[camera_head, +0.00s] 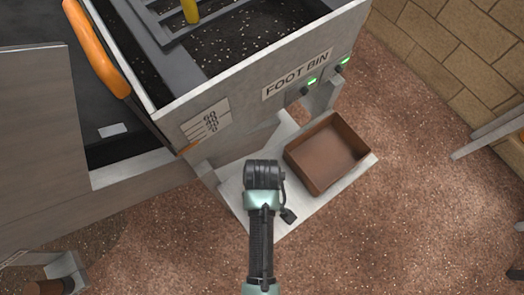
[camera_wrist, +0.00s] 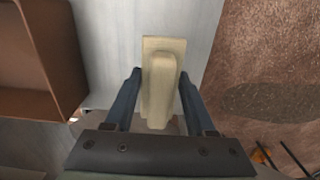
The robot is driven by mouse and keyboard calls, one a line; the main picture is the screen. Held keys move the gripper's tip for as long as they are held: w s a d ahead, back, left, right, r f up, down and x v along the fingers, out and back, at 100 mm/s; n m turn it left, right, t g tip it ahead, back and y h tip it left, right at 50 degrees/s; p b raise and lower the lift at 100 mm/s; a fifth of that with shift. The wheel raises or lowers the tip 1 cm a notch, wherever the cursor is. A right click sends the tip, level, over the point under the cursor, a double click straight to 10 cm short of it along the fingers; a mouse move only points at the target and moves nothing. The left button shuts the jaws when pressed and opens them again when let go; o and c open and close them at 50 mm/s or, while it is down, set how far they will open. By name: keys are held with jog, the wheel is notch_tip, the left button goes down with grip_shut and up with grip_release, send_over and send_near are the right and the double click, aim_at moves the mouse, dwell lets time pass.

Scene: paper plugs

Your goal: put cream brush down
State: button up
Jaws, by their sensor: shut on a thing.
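The cream brush (camera_wrist: 160,80) is between the two fingers of my gripper (camera_wrist: 159,88) in the wrist view. My gripper is shut on it, with one dark finger on each side. Behind the brush is a pale grey shelf (camera_wrist: 105,35). In the head view my arm reaches over the same shelf (camera_head: 234,183), beside the brown box. The fingers and the brush are hidden there behind my wrist. I cannot tell whether the brush touches the shelf.
An open, empty brown box (camera_head: 327,153) stands on the shelf to the right of my arm. A grey bin labelled FOOT BIN (camera_head: 235,105) rises behind. Brown gravelly floor (camera_head: 400,215) lies beyond the shelf edge. A block wall (camera_head: 470,60) is at the upper right.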

jog(key=shift+f, duration=1.85)
jog(key=shift+f, duration=0.15)
jog(key=o, duration=1.2)
jog(key=shift+f+b, duration=0.2)
jog(key=shift+b, duration=0.25)
notch_tip(320, 180, up, 12)
jog(key=shift+d+p, duration=0.1)
jog(key=shift+p, duration=0.95)
jog(key=shift+s+r, duration=0.1)
jog(key=shift+r, duration=0.55)
